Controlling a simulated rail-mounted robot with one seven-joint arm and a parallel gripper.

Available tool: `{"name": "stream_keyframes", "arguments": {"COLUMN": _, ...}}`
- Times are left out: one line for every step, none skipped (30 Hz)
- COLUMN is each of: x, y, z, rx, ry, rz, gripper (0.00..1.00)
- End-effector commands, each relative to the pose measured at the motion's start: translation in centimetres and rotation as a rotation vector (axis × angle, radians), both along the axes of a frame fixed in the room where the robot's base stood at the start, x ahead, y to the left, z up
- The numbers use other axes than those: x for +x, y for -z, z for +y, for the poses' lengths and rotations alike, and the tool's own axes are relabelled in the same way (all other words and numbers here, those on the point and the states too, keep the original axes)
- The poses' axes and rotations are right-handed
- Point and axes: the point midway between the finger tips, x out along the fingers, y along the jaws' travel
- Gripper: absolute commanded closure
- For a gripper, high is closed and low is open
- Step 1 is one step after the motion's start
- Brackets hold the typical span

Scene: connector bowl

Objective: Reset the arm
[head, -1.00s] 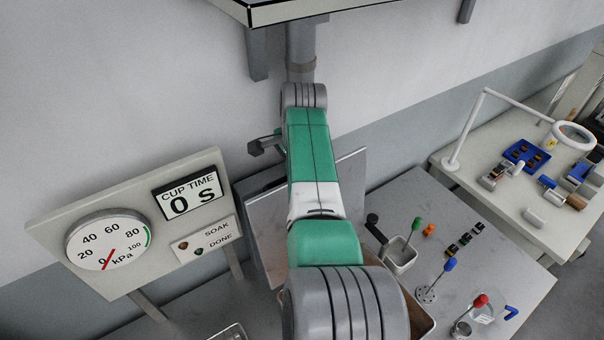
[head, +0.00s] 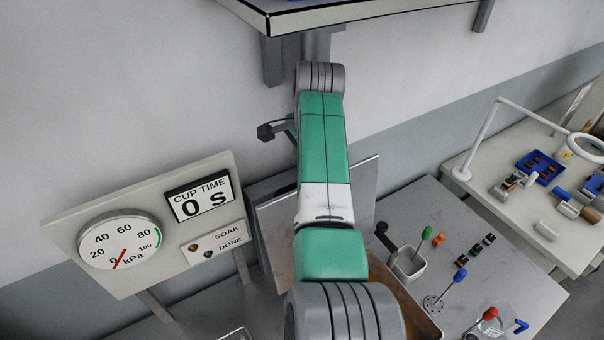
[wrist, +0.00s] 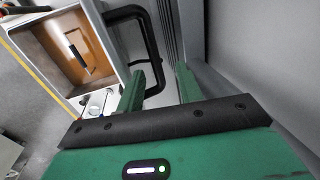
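My gripper (wrist: 158,75) shows in the wrist view as two green fingers standing apart with a gap between them. I see nothing held in the gap. A black bent bar (wrist: 152,42) lies beyond the fingertips; I cannot tell whether they touch it. My green and white arm (head: 322,150) hangs down the middle of the head view, and its lower end hides my gripper there.
A panel with a gauge (head: 120,240) and a "CUP TIME" display (head: 199,200) reading 0 S stands at left. A brown-lined box (wrist: 40,30) holds a small dark item.

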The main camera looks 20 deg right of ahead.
Motion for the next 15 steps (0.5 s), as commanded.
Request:
{"name": "stream_keyframes", "arguments": {"x": -0.1, "y": -0.7, "z": 0.0, "rx": -0.001, "ry": 0.0, "rz": -0.002, "gripper": 0.64}}
{"name": "stream_keyframes", "arguments": {"x": -0.2, "y": -1.1, "z": 0.0, "rx": 0.0, "ry": 0.0, "rz": -0.001, "gripper": 0.64}}
{"name": "stream_keyframes", "arguments": {"x": -0.2, "y": -1.5, "z": 0.0, "rx": -0.001, "ry": -0.001, "rz": -0.002, "gripper": 0.64}}
{"name": "stream_keyframes", "arguments": {"x": -0.3, "y": -1.8, "z": 0.0, "rx": 0.0, "ry": -0.001, "rz": -0.001, "gripper": 0.64}}
{"name": "stream_keyframes", "arguments": {"x": -0.4, "y": -2.0, "z": 0.0, "rx": 0.0, "ry": -0.001, "rz": 0.0, "gripper": 0.64}}
{"name": "stream_keyframes", "arguments": {"x": -0.4, "y": -2.1, "z": 0.0, "rx": 0.001, "ry": -0.001, "rz": 0.0, "gripper": 0.64}}
{"name": "stream_keyframes", "arguments": {"x": -0.4, "y": -2.2, "z": 0.0, "rx": 0.001, "ry": -0.001, "rz": 0.0, "gripper": 0.64}}
{"name": "stream_keyframes", "arguments": {"x": -0.4, "y": -2.2, "z": 0.0, "rx": 0.001, "ry": -0.001, "rz": 0.001, "gripper": 0.64}}
{"name": "stream_keyframes", "arguments": {"x": -0.5, "y": -2.3, "z": 0.0, "rx": 0.001, "ry": 0.0, "rz": 0.001, "gripper": 0.64}}
{"name": "stream_keyframes", "arguments": {"x": -0.5, "y": -2.3, "z": 0.0, "rx": 0.001, "ry": -0.001, "rz": 0.001, "gripper": 0.64}}
{"name": "stream_keyframes", "arguments": {"x": -0.4, "y": -2.3, "z": 0.0, "rx": 0.001, "ry": 0.0, "rz": 0.001, "gripper": 0.64}}
{"name": "stream_keyframes", "arguments": {"x": -0.4, "y": -2.3, "z": 0.0, "rx": 0.001, "ry": 0.0, "rz": 0.001, "gripper": 0.64}}
{"name": "stream_keyframes", "arguments": {"x": -0.4, "y": -2.3, "z": 0.0, "rx": 0.001, "ry": 0.0, "rz": 0.001, "gripper": 0.64}}
{"name": "stream_keyframes", "arguments": {"x": -0.4, "y": -2.3, "z": 0.0, "rx": 0.001, "ry": 0.0, "rz": 0.001, "gripper": 0.64}}
{"name": "stream_keyframes", "arguments": {"x": -0.4, "y": -2.3, "z": 0.0, "rx": 0.001, "ry": 0.0, "rz": 0.001, "gripper": 0.64}}
